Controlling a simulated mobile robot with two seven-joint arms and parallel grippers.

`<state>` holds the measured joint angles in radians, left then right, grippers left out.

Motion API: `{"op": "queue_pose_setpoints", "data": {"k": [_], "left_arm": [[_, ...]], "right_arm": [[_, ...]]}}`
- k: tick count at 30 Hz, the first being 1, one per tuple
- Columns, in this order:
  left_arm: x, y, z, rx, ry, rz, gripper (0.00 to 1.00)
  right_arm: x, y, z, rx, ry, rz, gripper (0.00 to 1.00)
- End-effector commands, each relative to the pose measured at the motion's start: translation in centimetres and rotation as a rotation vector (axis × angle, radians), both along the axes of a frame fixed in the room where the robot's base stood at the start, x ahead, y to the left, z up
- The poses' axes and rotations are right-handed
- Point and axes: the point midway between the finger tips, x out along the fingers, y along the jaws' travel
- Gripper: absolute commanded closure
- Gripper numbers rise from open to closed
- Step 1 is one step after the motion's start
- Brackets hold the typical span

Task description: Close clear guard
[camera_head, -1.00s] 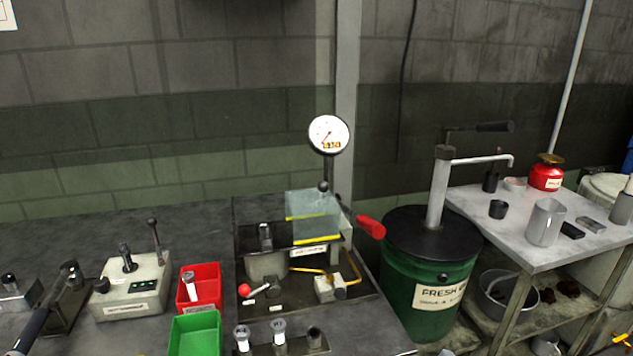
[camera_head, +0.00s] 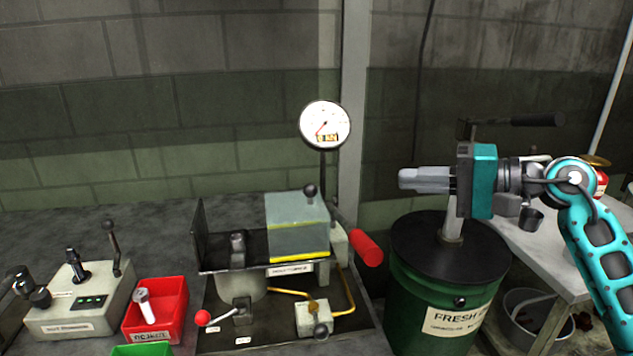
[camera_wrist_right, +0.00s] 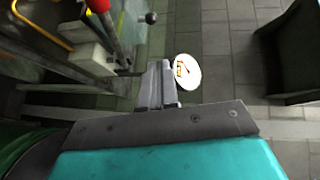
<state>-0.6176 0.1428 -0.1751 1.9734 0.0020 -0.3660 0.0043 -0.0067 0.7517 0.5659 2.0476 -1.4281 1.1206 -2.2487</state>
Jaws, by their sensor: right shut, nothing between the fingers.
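The clear guard (camera_head: 297,225) is a see-through box with yellow lower edges and a dark ball knob (camera_head: 310,190) on top. It sits at the right side of the bolt former (camera_head: 240,285), and the former's left part with its upright post (camera_head: 237,245) is uncovered. My right gripper (camera_head: 402,179) is shut and empty, pointing left, in the air to the right of the guard and above the green drum. It also shows in the right wrist view (camera_wrist_right: 157,85). My left gripper is not in view.
A round gauge (camera_head: 325,124) stands behind the guard. A red-gripped lever (camera_head: 366,247) sticks out between guard and drum. The green drum (camera_head: 425,310) stands at right. A red bin (camera_head: 155,308) and a lever box (camera_head: 75,300) are at left.

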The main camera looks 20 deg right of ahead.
Motion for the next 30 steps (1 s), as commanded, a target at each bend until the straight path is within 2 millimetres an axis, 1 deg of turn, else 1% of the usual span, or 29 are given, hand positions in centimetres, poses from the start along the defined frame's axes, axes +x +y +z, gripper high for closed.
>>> {"op": "queue_pose_setpoints", "data": {"k": [1, 4, 7, 11, 17, 21, 25, 27, 30], "left_arm": [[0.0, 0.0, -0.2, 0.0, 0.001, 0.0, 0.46], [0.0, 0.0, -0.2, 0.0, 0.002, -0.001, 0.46], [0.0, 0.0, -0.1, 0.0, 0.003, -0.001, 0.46], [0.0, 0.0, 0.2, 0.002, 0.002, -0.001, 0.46], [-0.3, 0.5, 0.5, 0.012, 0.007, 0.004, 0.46], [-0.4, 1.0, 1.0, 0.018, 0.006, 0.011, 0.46], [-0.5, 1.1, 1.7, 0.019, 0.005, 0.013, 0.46], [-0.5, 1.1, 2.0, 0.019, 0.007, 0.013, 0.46], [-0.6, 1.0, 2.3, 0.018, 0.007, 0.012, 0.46]], "right_arm": [[0.0, -0.4, 0.2, -0.06, -0.024, -0.003, 1.0], [-0.1, -0.9, 0.4, -0.132, -0.05, -0.006, 1.0], [0.1, -1.0, 0.4, -0.158, -0.058, -0.006, 1.0], [0.9, -0.3, 0.3, -0.156, -0.058, -0.007, 1.0], [3.5, 1.8, -0.3, -0.151, -0.058, -0.004, 1.0], [5.8, 3.6, -0.9, -0.148, -0.058, -0.003, 1.0], [7.9, 5.3, -1.5, -0.148, -0.058, -0.004, 1.0], [7.7, 6.4, -2.0, -0.149, -0.057, -0.003, 1.0], [7.8, 7.5, -2.4, -0.15, -0.057, -0.005, 1.0]]}}
